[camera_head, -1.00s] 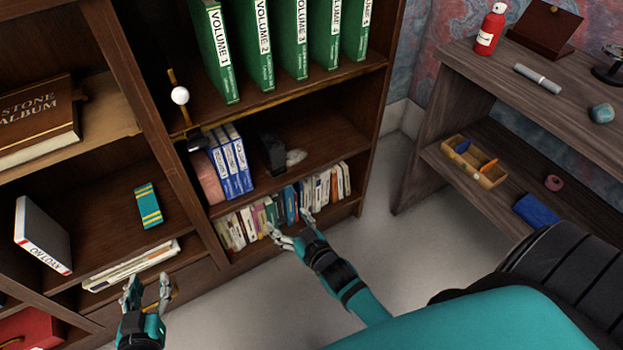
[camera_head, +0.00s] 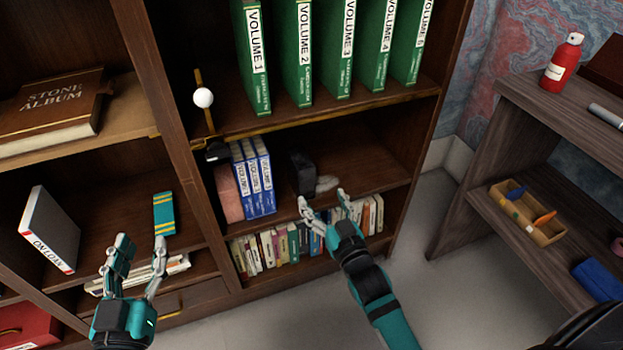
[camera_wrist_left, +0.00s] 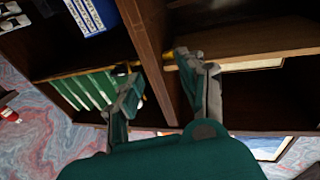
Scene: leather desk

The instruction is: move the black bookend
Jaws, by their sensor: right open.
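The black bookend (camera_head: 300,172) stands on the middle shelf of the right bookcase section. It is to the right of blue-and-white volumes (camera_head: 253,178), with a gap between them, and a pale rounded object (camera_head: 327,184) lies beside it. My right gripper (camera_head: 322,205) is open and empty just in front of that shelf, below and slightly right of the bookend. My left gripper (camera_head: 140,245) is open and empty in front of the left section, far from the bookend. Its spread fingers also show in the left wrist view (camera_wrist_left: 158,85).
Green volumes (camera_head: 300,50) fill the shelf above, and small books (camera_head: 270,250) the shelf below. A wooden upright (camera_head: 170,130) divides the sections. A brass rod with a white ball (camera_head: 203,97) is at the left. A side desk (camera_head: 520,110) stands right, with clear floor between.

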